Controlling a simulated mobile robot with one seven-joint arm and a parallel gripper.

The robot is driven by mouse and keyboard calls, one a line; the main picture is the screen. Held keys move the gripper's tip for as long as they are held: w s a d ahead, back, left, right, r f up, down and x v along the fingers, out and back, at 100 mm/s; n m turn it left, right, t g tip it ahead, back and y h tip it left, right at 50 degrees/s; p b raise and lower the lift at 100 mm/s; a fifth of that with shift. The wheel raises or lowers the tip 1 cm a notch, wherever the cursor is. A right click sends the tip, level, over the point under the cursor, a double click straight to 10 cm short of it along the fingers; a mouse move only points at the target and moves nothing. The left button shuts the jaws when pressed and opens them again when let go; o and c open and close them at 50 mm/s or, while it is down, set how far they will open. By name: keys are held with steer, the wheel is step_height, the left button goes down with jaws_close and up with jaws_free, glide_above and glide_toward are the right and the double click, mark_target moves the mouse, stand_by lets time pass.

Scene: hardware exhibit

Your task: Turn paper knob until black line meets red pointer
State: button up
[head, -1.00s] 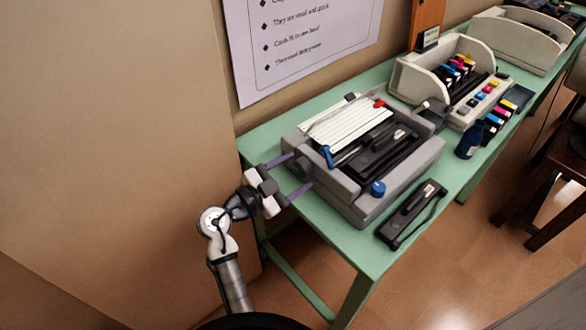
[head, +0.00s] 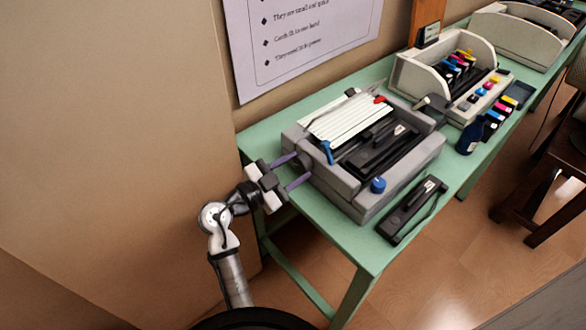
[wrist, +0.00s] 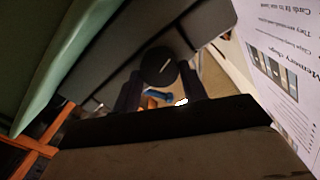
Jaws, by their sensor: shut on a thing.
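The paper knob (wrist: 158,67) is a dark round disc with a short pale line on its face, seen in the wrist view. It sits on the left side of the grey printer (head: 365,208). My gripper (head: 304,167) is shut on the knob, one finger on each side of it; the wrist view shows this too (wrist: 159,74). In the head view the knob is mostly hidden between the fingers. A small red part (head: 379,99) shows at the printer's back edge; I cannot tell if it is the pointer. I cannot make out a black line.
The printer stands on a green table (head: 340,249). A blue knob (head: 378,185) and blue lever (head: 327,152) are on it. A dark blue bottle (head: 470,138) and cartridge rack (head: 425,80) stand right. The wall is close behind.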

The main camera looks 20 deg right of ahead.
steer(key=n+b, duration=0.1)
steer(key=n, duration=0.3)
steer(key=shift+n+b, duration=0.3)
steer(key=shift+n, duration=0.1)
steer(key=n, duration=0.5)
steer(key=shift+w+a, duration=0.1)
steer(key=n+p, duration=0.3)
steer(key=n, duration=0.3)
steer(key=shift+r+t, duration=0.1)
steer(key=shift+t, duration=0.2)
steer(key=shift+n+p, duration=1.45)
steer(key=shift+n, duration=0.85)
steer(key=shift+f, duration=0.2)
steer(key=o, duration=1)
steer(key=shift+c, duration=0.2)
steer(key=b+v, duration=0.4)
steer(key=v, duration=0.9)
steer(key=shift+a, duration=0.35)
